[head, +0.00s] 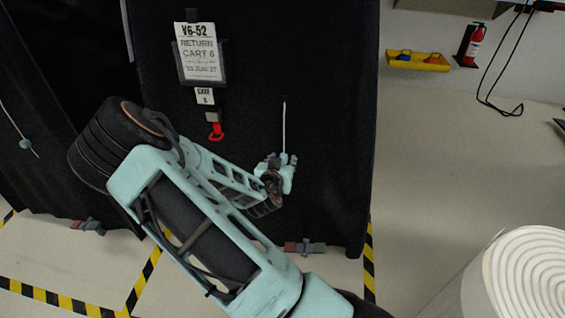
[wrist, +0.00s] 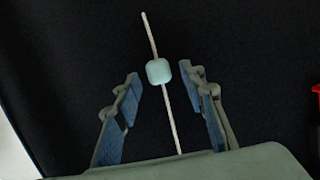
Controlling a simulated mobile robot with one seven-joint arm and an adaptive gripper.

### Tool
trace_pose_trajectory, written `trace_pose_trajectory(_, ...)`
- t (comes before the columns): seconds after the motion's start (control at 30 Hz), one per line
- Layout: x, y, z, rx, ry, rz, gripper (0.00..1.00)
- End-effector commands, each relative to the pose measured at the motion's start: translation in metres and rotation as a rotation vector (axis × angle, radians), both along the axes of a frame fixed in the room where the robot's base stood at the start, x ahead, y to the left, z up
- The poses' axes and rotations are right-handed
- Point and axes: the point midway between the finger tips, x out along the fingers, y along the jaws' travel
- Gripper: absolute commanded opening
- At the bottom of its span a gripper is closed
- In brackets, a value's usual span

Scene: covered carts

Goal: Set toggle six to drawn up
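The toggle (wrist: 158,71) is a small pale teal bead on a thin, light cord (wrist: 150,35) against black cloth. In the wrist view it shows between the tips of my open gripper (wrist: 161,80), with a gap on both sides. The cord runs above the toggle and down between the fingers. In the head view the cord (head: 284,125) hangs on the black cover of cart 6 (head: 330,130), and my gripper (head: 278,160) is at its lower end, hiding the toggle. I cannot tell how far the toggle is in depth from the fingertips.
A sign reading "RETURN CART 6" (head: 199,58) and a red clip (head: 215,131) hang left of the cord. Another cover at far left has its own cord and toggle (head: 25,144). Striped floor tape (head: 370,260) and a white ribbed round object (head: 530,275) lie right.

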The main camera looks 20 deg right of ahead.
Motion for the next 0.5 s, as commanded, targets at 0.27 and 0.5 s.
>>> trace_pose_trajectory(0.27,0.0057,-0.0041,-0.0022,0.000,-0.001,0.000,0.38)
trace_pose_trajectory(0.5,0.0056,-0.0038,-0.0020,0.000,-0.001,0.000,0.23)
